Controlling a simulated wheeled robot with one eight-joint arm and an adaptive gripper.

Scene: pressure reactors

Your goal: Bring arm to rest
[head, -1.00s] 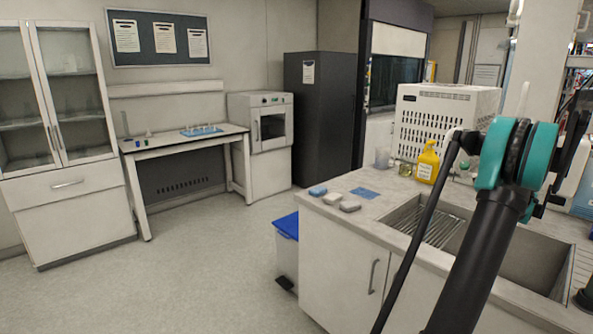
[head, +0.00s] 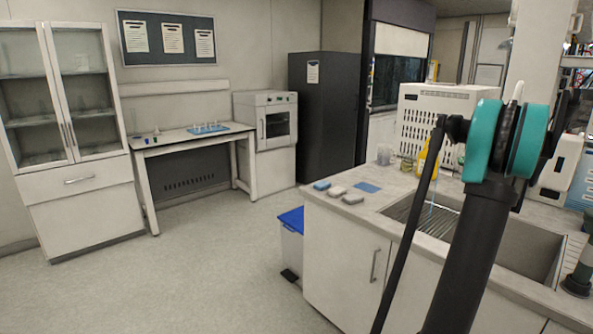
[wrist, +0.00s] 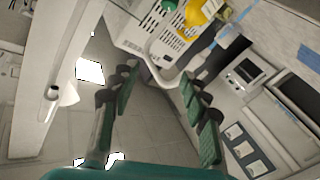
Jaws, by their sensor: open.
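My arm (head: 468,250) rises at the right of the head view, bent at a teal joint (head: 487,142) in front of the sink counter. My gripper is not clearly visible in the head view. In the wrist view my gripper (wrist: 158,82) is open, its dark green padded fingers spread apart with nothing between them. The wrist view is strongly tilted, with the floor and the counter beyond the fingers.
The sink counter (head: 330,204) stands close at the right, with a yellow bottle (head: 427,160) and a white perforated box (head: 412,122) on it. A blue-lidded bin (head: 291,222) is beside it. The floor (head: 200,275) at the left is clear.

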